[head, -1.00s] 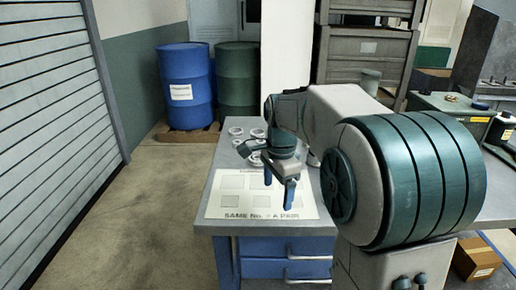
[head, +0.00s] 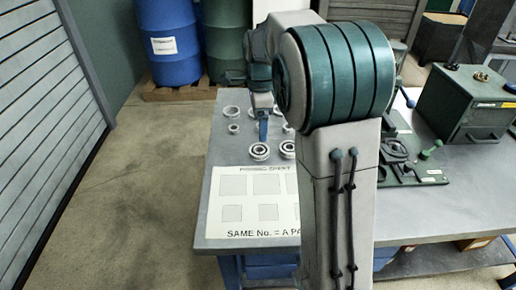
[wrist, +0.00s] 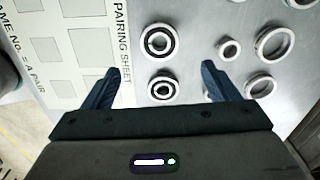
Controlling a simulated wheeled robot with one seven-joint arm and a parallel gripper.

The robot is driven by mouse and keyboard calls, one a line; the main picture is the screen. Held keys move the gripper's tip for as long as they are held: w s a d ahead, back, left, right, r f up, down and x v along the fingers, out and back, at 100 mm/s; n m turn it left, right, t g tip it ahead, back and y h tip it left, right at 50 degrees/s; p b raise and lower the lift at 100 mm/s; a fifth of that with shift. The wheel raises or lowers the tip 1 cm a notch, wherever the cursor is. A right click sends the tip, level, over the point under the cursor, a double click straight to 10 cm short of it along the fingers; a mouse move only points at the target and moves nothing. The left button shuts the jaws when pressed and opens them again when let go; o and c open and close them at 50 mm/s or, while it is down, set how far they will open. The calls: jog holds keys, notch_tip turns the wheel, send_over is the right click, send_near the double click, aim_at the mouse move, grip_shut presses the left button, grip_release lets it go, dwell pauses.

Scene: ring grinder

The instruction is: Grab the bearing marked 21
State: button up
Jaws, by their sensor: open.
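Two bearings with dark centres lie flat on the table: one (wrist: 158,41) farther from my gripper base in the wrist view and a smaller-looking one (wrist: 162,86) below it. They also show in the head view as a left bearing (head: 260,151) and a right bearing (head: 288,149). No number is readable on any of them, so I cannot tell which is marked 21. My gripper (wrist: 160,68) is open and empty above the table, with both bearings between its fingers in the picture. In the head view my gripper (head: 263,130) points down behind the left bearing.
Several plain rings, such as one (wrist: 272,42), lie to the right in the wrist view. The white pairing sheet (head: 225,213) covers the table's front, its squares empty. A green fixture (head: 415,165) and green box (head: 465,105) stand on the table at right.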

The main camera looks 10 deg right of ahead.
aim_at(259, 146)
notch_tip(259, 146, down, 9)
jog(key=shift+a+f, duration=0.1)
jog(key=shift+f, duration=0.1)
dwell(0.3)
jog(key=shift+c, duration=0.2)
jog(key=c, duration=1.2)
